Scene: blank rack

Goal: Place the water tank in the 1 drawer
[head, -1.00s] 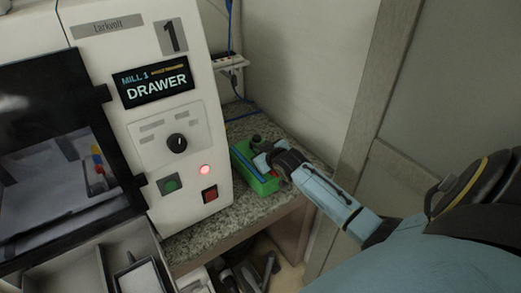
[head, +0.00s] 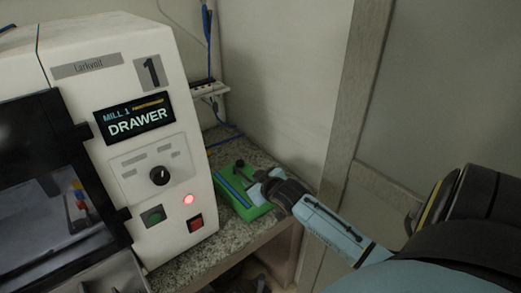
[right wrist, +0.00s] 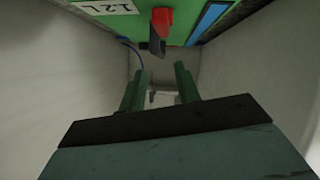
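The water tank appears to be the green box (head: 230,198) with a blue strip, standing on the speckled counter right of the mill. My right gripper (head: 261,182) is at the tank's right side in the head view, its fingers pointing left toward it. In the right wrist view the tank (right wrist: 190,12) fills the top edge, with an upside-down 12L label and a red valve with a grey spout (right wrist: 158,32). The two fingers (right wrist: 160,76) are apart with nothing between them. I cannot tell whether they touch the tank. My left gripper is out of view.
The white mill (head: 75,65), marked 1, has a display (head: 135,119) reading DRAWER and a lit red lamp (head: 188,199). Only part of the drawer (head: 108,276) shows at the bottom left. A wall, a power strip (head: 208,89) and blue cable stand behind the counter (head: 185,268).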

